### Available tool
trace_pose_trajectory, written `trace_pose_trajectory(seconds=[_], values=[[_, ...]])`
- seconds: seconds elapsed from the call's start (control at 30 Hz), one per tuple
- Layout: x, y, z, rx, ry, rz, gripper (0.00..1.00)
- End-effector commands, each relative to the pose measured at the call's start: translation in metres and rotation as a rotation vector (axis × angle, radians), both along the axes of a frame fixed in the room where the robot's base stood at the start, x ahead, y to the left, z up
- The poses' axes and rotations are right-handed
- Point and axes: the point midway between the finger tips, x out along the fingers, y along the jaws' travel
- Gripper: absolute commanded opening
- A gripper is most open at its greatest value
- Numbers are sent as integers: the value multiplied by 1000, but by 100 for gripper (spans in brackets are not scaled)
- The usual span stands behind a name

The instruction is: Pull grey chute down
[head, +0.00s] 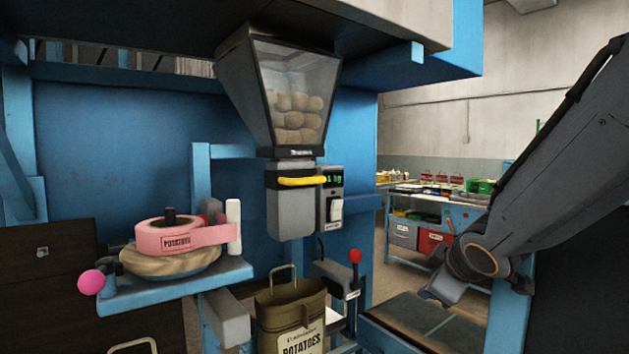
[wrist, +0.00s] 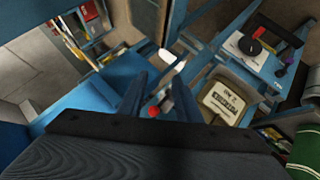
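The grey chute (head: 290,217) hangs under the hopper (head: 297,100), with a yellow handle (head: 302,181) across its front. Potatoes show behind the hopper's clear front. An olive sack (head: 290,312) labelled POTATOES stands upright below the chute, apart from it; the sack also shows in the wrist view (wrist: 225,102). My gripper (head: 440,288) is at the lower right, well away from the handle and lower than it. In the wrist view its two dark fingers (wrist: 158,95) stand apart with nothing held between them. I cannot make out the chute in the wrist view.
A scale display (head: 334,181) sits right of the chute. A red-knobbed lever (head: 355,257) stands below it. A blue shelf (head: 175,285) with a pink tape roll (head: 170,236) juts out at left. A workbench (head: 437,198) stands behind. Space in front of the handle looks clear.

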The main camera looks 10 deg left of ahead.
Motion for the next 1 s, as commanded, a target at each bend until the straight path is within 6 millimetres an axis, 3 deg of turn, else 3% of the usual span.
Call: trace_pose_trajectory(seconds=[0.03,0.1,0.2,0.33,0.4,0.53,1.0], values=[[14,35,43,-49,-126,152,31],[21,81,94,-123,-287,351,31],[12,138,152,-217,-480,593,31],[-9,185,196,-301,-644,807,31],[-18,198,208,-327,-692,869,31],[-20,212,213,-345,-724,917,31],[20,258,200,-344,-722,914,31]])
